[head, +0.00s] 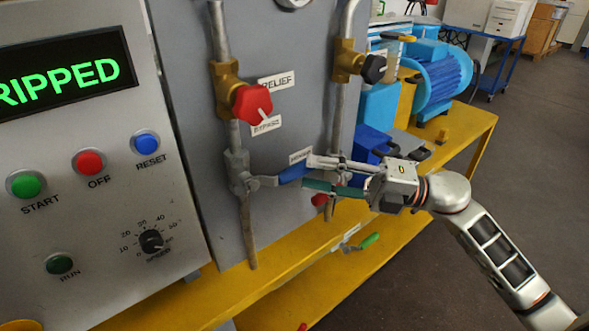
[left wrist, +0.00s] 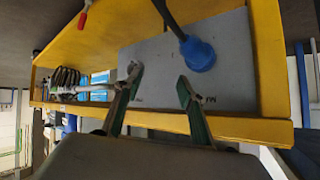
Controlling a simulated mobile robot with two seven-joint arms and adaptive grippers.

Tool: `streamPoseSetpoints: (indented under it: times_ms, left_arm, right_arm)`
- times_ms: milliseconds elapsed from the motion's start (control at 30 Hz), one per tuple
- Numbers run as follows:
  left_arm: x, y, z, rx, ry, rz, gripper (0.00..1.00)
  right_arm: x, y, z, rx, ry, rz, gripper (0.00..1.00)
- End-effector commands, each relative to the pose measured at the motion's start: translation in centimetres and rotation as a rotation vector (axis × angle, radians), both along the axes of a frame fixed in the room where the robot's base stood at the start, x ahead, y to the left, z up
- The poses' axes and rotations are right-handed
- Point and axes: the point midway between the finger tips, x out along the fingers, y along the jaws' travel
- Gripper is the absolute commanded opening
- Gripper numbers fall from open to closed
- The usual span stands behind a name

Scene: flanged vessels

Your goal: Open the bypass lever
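A valve (head: 240,172) on the left vertical pipe carries a lever with a blue handle (head: 289,175) that points right, roughly level. A BYPASS label (head: 266,125) sits above it, under a red knob (head: 253,103). My right gripper (head: 309,172) comes in from the right, its two fingers apart, one above and one below the handle's far end. I cannot tell whether they touch it. My left gripper (left wrist: 159,77) shows only in the left wrist view, open and empty, facing a grey plate (left wrist: 235,60) in a yellow frame.
A second pipe with a black knob (head: 373,68) stands behind the right gripper. A small red knob (head: 318,200) is just below the fingers. A green-handled lever (head: 369,240) sits low at the yellow bench (head: 290,272). A control panel (head: 90,120) fills the left.

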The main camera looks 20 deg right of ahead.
Motion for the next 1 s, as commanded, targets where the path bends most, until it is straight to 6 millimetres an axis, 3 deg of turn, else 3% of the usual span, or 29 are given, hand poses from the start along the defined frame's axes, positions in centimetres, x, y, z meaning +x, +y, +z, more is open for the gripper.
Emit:
streamPoseSetpoints:
  times_ms: [300,633,767,800,1000]
  left_arm:
    - [-1.0,-0.2,-0.9,-0.008,0.028,0.011,0.40]
    - [-0.9,0.0,-0.8,-0.004,0.024,0.011,0.40]
    - [-0.6,0.1,-0.6,-0.002,0.017,0.009,0.40]
    - [-0.5,0.1,-0.6,-0.001,0.015,0.009,0.40]
    - [-0.1,0.2,-0.4,0.001,0.007,0.007,0.40]
  right_arm:
    - [1.6,3.4,0.6,0.002,0.000,-0.001,0.34]
    - [1.7,3.8,0.5,0.002,0.002,0.000,0.34]
    - [1.7,3.8,0.5,0.002,0.002,0.000,0.03]
    - [1.7,3.8,0.5,0.002,0.002,0.000,0.00]
    - [1.7,3.7,0.4,0.004,0.004,-0.001,0.00]
